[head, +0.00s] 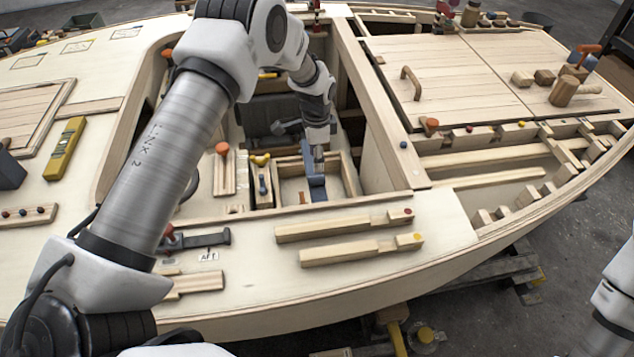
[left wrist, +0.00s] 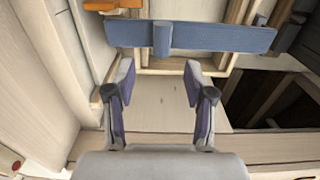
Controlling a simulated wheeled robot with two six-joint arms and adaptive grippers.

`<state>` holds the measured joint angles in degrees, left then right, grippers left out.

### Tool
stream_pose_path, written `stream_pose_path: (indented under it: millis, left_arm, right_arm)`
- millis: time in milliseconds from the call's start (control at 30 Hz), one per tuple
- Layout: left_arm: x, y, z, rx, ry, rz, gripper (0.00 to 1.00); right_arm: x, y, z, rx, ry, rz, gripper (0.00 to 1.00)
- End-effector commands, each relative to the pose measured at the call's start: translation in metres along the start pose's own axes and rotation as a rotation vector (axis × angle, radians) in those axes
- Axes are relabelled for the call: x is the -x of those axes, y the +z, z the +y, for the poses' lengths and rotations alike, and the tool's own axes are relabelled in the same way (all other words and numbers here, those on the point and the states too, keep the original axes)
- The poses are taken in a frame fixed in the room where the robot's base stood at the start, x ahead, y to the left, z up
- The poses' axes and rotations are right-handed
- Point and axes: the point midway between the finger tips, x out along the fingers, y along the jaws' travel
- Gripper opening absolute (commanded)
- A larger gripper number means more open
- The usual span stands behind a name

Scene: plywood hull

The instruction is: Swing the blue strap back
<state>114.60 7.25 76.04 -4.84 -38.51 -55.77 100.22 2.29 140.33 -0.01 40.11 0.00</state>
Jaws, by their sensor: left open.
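The blue strap (head: 314,176) is a flat bar lying over a small open wooden box (head: 291,190) in the hull's cockpit. In the left wrist view the strap (left wrist: 215,38) runs across the top of the picture, with a short upright blue knob (left wrist: 162,38) on it. My left gripper (head: 318,157) points down just above the strap and hides part of it. In the left wrist view my left gripper (left wrist: 160,78) is open and empty, its fingertips apart from the knob. My right gripper is out of view; only part of my right arm shows at the right edge.
A box with a yellow-handled tool (head: 262,180) and an orange-knobbed board (head: 223,170) stand left of the open box. Two wooden bars (head: 345,226) lie on the front deck. A tall wooden partition (head: 375,95) rises to the right.

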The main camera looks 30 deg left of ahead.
Motion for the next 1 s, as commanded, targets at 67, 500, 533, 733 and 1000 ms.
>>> stream_pose_path:
  millis: [67, 500, 533, 733, 1000]
  left_arm:
    - [-0.019, 0.000, 0.000, 0.000, -0.001, 0.001, 0.54]
    - [-0.079, 0.000, 0.000, 0.000, 0.001, -0.001, 0.54]
    - [-0.083, 0.000, 0.000, 0.000, 0.001, -0.001, 0.54]
    - [-0.093, 0.000, 0.000, 0.000, 0.000, 0.000, 0.54]
    - [-0.093, 0.000, 0.000, 0.000, 0.000, 0.000, 0.04]
  right_arm:
    - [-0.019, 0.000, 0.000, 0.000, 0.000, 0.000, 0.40]
    - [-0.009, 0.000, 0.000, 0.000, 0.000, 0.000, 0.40]
    - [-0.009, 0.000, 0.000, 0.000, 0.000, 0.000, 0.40]
    - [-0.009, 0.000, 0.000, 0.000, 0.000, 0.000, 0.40]
    - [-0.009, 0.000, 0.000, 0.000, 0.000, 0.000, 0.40]
